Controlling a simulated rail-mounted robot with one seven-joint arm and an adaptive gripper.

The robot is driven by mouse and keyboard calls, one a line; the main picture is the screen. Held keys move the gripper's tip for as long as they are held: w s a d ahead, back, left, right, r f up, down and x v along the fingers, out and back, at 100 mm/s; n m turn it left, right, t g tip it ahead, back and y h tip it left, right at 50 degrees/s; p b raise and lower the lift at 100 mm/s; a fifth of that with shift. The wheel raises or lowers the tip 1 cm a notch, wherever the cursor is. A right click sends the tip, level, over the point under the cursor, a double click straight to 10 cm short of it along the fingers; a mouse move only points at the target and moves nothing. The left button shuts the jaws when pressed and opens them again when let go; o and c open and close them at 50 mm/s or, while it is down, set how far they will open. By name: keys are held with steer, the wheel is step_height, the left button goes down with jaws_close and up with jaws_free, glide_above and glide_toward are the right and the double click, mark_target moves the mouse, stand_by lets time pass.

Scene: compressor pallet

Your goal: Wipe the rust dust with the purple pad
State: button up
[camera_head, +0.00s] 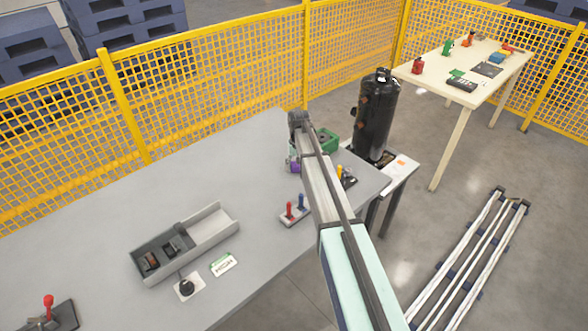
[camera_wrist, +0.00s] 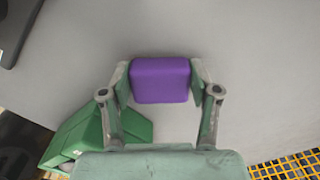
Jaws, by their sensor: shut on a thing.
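The purple pad (camera_wrist: 160,80) sits between the fingers of my gripper (camera_wrist: 160,85), which is shut on it, one finger against each side. In the head view a small part of the pad (camera_head: 294,167) shows at the left of my arm, over the far right part of the grey table (camera_head: 130,200). My arm hides most of the gripper there. I cannot tell whether the pad touches the tabletop. I make out no rust dust in either view; the grey surface around the pad looks plain in the wrist view.
A green bin (camera_head: 329,140) stands right of my gripper and shows close by in the wrist view (camera_wrist: 80,135). A holder with red and blue handles (camera_head: 295,212) is nearer. A grey tray (camera_head: 185,243) lies left. A black compressor (camera_head: 377,115) stands beyond the table's right end.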

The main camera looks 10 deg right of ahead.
mark_target(288, 174)
steer(key=shift+w+d+f, duration=0.1)
steer(key=shift+w+d, duration=0.5)
steer(key=shift+d, duration=0.35)
steer(key=shift+w+d+f, duration=0.1)
steer(key=shift+w+d, duration=0.45)
steer(key=shift+d, duration=0.35)
steer(key=shift+s+a, duration=0.7)
steer(key=shift+a, duration=0.15)
steer(key=shift+s+a+r, duration=0.1)
steer(key=shift+s+a, duration=0.4)
steer(key=shift+a, duration=0.4)
steer(key=shift+s+a, duration=0.45)
steer(key=shift+a, duration=0.4)
steer(key=shift+s+a+r, duration=0.1)
steer(key=shift+s+a, duration=0.4)
steer(key=shift+a, duration=0.4)
steer(key=shift+w+a+f, duration=0.2)
steer(key=shift+w+a, duration=0.2)
steer(key=shift+w, duration=0.3)
steer(key=shift+w+d+r, duration=0.1)
steer(key=shift+w+d, duration=0.6)
steer(key=shift+d, duration=0.45)
steer(key=shift+w+d+r, duration=0.1)
steer(key=shift+w+d, duration=0.65)
steer(key=shift+d, duration=0.45)
steer(key=shift+w+d, duration=0.7)
steer(key=shift+d, duration=0.45)
